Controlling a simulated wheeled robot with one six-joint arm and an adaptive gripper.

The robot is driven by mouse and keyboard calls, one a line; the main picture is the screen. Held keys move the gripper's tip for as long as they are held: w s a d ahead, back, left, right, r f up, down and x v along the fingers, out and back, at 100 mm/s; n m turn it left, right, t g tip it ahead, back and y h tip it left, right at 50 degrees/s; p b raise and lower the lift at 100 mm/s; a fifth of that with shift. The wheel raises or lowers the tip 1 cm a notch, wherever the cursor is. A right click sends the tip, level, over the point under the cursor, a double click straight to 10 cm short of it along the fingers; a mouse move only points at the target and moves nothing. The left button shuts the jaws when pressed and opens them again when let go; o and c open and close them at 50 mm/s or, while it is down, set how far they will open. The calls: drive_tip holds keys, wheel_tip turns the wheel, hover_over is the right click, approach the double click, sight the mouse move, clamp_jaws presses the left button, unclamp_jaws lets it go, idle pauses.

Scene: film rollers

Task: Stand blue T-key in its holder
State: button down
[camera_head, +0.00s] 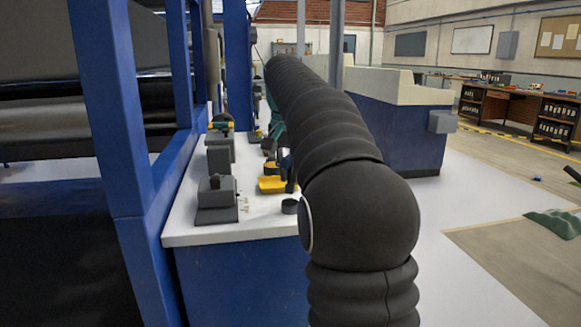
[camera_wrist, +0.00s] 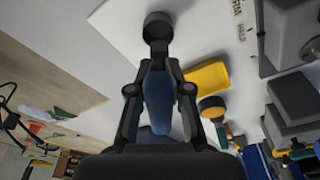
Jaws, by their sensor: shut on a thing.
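The blue T-key (camera_wrist: 157,100) shows in the wrist view as a blue piece between the two fingers of my gripper (camera_wrist: 158,90). My gripper is shut on it. A small dark round cup (camera_wrist: 157,24), which looks like the holder, lies straight beyond the fingertips in the wrist view. A dark narrow part lines up between the key and the cup; I cannot tell whether the key's tip is in the cup or just short of it. In the head view the dark cup (camera_head: 290,206) stands near the front of the white bench. My arm hides most of the gripper and key there.
A yellow tray (camera_head: 272,184) lies close behind the cup; it also shows in the wrist view (camera_wrist: 207,76). Grey block fixtures (camera_head: 216,200) stand to the left on the white bench top (camera_head: 190,232). Blue frame posts (camera_head: 112,100) rise at the left.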

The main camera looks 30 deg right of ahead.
sight(289, 186)
drive_tip(key=shift+f+b, duration=1.7)
drive_tip(key=shift+f, duration=0.5)
drive_tip(key=shift+s+f+p, duration=0.15)
drive_tip(key=shift+s+p, duration=0.05)
drive_tip(key=shift+p, duration=0.15)
drive_tip(key=c, duration=1)
unclamp_jaws()
drive_tip(key=shift+a, duration=0.1)
drive_tip(key=shift+o, duration=0.2)
drive_tip(key=o, duration=0.4)
drive_tip(key=shift+c, duration=0.2)
